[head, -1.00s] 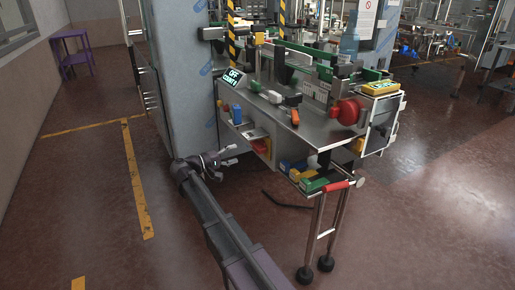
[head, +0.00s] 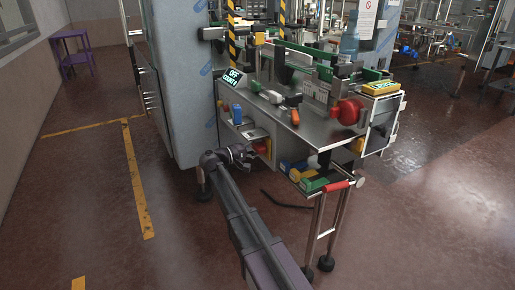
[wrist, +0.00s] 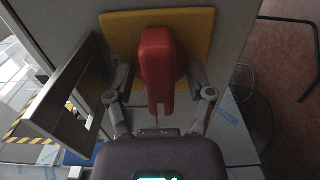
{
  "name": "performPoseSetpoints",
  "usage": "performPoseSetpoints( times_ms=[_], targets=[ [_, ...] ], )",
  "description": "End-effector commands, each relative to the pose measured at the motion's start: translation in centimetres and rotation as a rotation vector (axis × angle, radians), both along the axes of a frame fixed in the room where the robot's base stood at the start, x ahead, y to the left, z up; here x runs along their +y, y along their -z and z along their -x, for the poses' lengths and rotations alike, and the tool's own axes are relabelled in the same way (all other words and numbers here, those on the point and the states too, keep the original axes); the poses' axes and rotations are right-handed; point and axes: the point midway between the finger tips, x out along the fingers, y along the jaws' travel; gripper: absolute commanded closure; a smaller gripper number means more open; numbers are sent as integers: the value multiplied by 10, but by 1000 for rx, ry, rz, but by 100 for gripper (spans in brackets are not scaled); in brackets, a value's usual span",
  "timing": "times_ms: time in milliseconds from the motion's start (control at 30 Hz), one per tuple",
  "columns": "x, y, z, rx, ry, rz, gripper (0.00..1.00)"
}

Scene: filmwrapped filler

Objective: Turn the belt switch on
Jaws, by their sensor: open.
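The belt switch is a red handle (wrist: 158,75) on a yellow plate (wrist: 198,22) in the wrist view. In the head view the red handle (head: 263,146) is small, on the machine's side below the worktop, and partly hidden by my arm. My gripper (wrist: 158,82) is open, with one finger on each side of the red handle. I cannot tell whether either finger touches it. A display (head: 233,77) on the worktop reads OFF, with a count line below.
The metal worktop (head: 318,130) above holds several small parts and a red round piece (head: 347,111). A small shelf with coloured boxes (head: 311,185) and a red-handled bar stands to the right. A panel (wrist: 70,90) is close left of my gripper. Open floor lies left.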

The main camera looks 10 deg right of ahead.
Motion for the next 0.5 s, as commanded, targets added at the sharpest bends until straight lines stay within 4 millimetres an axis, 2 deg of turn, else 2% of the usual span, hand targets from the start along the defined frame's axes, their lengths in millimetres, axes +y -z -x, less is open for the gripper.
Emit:
performPoseSetpoints(
  times_ms=[133,167,367,400,500],
  targets=[
    [0,0,0,0,0,0,31],
    [0,0,0,0,0,0,37],
    [0,0,0,0,0,0,97],
    [0,0,0,0,1,0,100],
    [0,0,0,0,1,0,100]
  ],
)
